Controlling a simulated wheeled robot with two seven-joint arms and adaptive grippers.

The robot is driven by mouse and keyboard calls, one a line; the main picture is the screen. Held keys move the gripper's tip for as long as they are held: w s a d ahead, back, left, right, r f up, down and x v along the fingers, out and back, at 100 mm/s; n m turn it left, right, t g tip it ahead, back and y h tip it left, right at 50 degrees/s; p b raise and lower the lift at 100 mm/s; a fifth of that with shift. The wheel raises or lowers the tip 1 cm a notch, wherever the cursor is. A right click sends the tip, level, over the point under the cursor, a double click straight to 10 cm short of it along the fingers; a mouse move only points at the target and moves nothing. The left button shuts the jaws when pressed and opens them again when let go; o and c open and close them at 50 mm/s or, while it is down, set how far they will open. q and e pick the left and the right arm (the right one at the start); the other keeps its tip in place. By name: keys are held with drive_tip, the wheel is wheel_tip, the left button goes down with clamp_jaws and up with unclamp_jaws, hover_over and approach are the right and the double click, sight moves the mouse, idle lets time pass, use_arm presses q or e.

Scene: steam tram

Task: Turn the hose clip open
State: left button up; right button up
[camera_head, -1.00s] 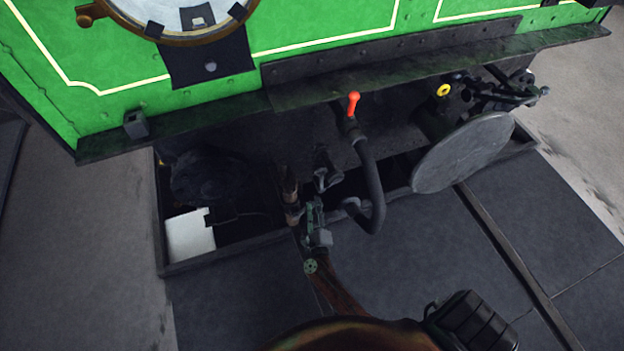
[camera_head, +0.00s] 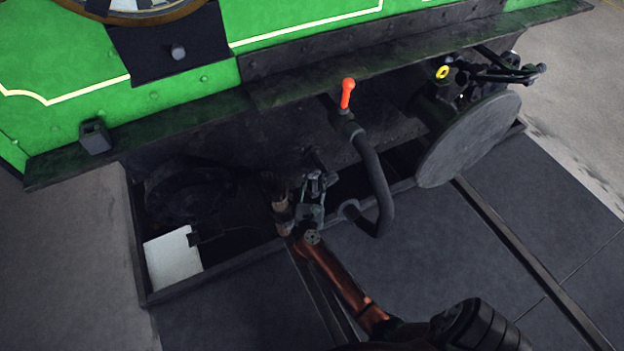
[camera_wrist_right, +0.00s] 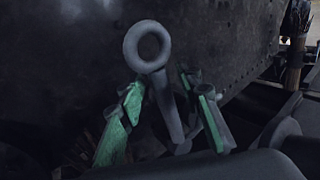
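A dark grey hose (camera_head: 378,185) hangs in a loop from the frame below the green tram body, with an orange-red lever (camera_head: 347,93) at its top. Left of it, a small grey metal fitting (camera_head: 318,180) sticks out; it may be the hose clip, but I cannot tell for sure. In the right wrist view, a grey ring on a shank (camera_wrist_right: 149,47) stands upright. My right gripper (camera_head: 311,207) is at the fitting. Its green-padded fingers (camera_wrist_right: 165,118) are apart on either side of the shank, with gaps visible. My left gripper is not in view.
A round grey buffer (camera_head: 470,140) stands right of the hose, with a yellow-ended part (camera_head: 442,72) above it. A dark frame with a white block (camera_head: 172,258) lies at the left. Flat dark floor plates (camera_head: 430,260) are in front.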

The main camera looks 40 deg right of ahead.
drive_tip(key=shift+w+d, duration=0.2)
drive_tip(key=shift+c, duration=0.5)
clamp_jaws()
drive_tip(key=shift+a, duration=0.1)
